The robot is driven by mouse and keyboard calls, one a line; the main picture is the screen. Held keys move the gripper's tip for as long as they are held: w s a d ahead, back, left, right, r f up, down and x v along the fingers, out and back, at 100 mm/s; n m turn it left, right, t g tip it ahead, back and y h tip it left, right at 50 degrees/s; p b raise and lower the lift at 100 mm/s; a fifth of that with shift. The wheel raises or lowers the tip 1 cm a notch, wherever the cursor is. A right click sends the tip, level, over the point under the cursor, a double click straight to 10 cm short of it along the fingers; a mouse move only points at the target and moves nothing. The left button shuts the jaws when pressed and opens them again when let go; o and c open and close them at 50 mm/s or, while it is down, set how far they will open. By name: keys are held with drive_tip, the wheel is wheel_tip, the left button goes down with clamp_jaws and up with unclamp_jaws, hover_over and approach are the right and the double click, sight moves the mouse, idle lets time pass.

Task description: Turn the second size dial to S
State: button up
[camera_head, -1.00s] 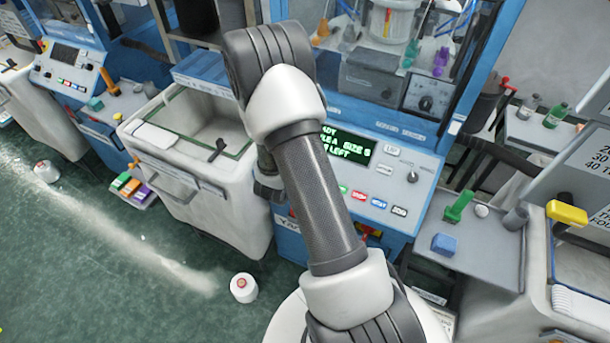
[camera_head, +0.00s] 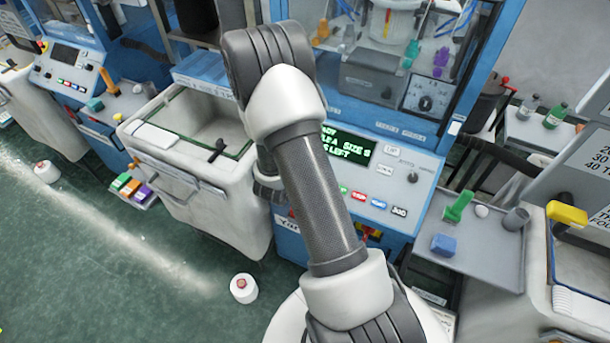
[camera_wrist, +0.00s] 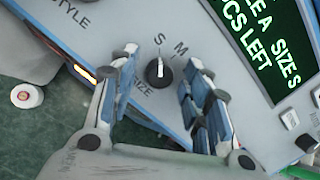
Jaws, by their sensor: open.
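The size dial (camera_wrist: 158,72) is a small round black knob with a white pointer, on a pale grey panel in the wrist view. Its pointer aims at the letter S; the letter M is to the right of that. The green-lit display (camera_wrist: 262,45) reads "SIZE S", and it also shows in the head view (camera_head: 346,149). My gripper (camera_wrist: 161,66) is open, with one finger on each side of the dial and a visible gap to it. In the head view my arm hides the dial and most of the gripper.
Coloured buttons (camera_head: 378,202) and another black knob (camera_head: 412,178) are on the panel right of my arm. A white bin (camera_head: 236,214) stands to the left. A grey tray (camera_head: 488,262) holds small items at right. A yarn cone (camera_head: 243,288) is on the floor.

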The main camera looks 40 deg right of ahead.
drive_tip(key=v, duration=1.2)
